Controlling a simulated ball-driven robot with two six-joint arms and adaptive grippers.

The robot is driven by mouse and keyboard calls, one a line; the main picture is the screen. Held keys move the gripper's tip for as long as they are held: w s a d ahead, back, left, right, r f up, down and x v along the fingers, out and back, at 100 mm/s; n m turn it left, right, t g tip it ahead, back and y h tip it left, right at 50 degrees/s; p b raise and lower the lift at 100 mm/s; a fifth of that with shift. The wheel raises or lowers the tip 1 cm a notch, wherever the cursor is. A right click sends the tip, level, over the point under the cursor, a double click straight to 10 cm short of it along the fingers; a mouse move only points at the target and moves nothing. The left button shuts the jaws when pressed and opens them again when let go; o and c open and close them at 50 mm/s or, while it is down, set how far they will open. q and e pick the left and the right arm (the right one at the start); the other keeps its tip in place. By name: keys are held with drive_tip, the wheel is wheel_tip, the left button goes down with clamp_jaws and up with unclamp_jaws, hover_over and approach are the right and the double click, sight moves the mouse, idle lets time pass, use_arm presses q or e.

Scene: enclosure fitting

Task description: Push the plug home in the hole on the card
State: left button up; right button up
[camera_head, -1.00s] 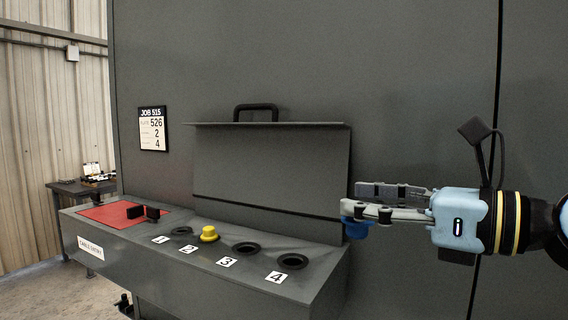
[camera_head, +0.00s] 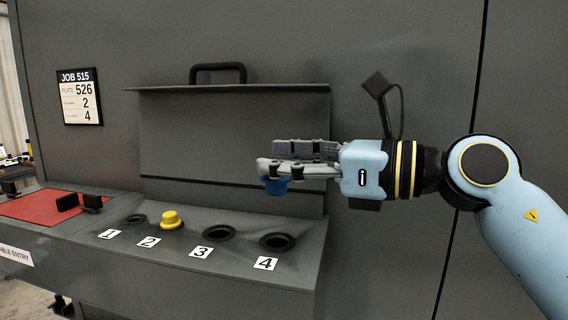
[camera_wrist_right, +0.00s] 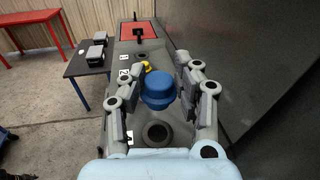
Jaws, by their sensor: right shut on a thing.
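The card (camera_head: 79,97) on the wall reads JOB 515, plate 526, then 2 and 4. My right gripper (camera_head: 270,168) is shut on a blue plug (camera_head: 275,186) and holds it in the air above the ledge, near hole 4 (camera_head: 277,242). The blue plug (camera_wrist_right: 158,92) also shows between the fingers in the right wrist view, apart from hole 4 (camera_wrist_right: 157,133). A yellow plug (camera_head: 171,220) sits at hole 2. Hole 1 (camera_head: 135,218) and hole 3 (camera_head: 219,233) look empty. My left gripper is out of view.
The grey ledge (camera_head: 180,285) carries number labels before the holes. A raised flap (camera_head: 225,140) with a handle (camera_head: 218,72) stands behind them. A red mat (camera_head: 35,207) with black blocks (camera_head: 68,202) lies at the left end.

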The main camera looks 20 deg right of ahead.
drive_tip(key=shift+f+b, duration=0.55)
drive_tip(key=shift+f, duration=0.2)
wheel_tip(320, 180, down, 4)
drive_tip(key=b, duration=0.3)
drive_tip(key=shift+r, duration=0.2)
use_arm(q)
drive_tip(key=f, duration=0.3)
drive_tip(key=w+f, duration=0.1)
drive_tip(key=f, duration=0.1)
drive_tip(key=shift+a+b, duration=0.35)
use_arm(e)
drive_tip(key=shift+f, duration=0.4)
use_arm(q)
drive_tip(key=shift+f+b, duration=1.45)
use_arm(e)
drive_tip(key=shift+f, duration=1.7)
drive_tip(key=o, duration=1.2)
drive_tip(key=shift+c, duration=0.2)
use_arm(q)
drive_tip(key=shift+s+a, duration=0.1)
use_arm(e)
drive_tip(key=shift+s, duration=0.15)
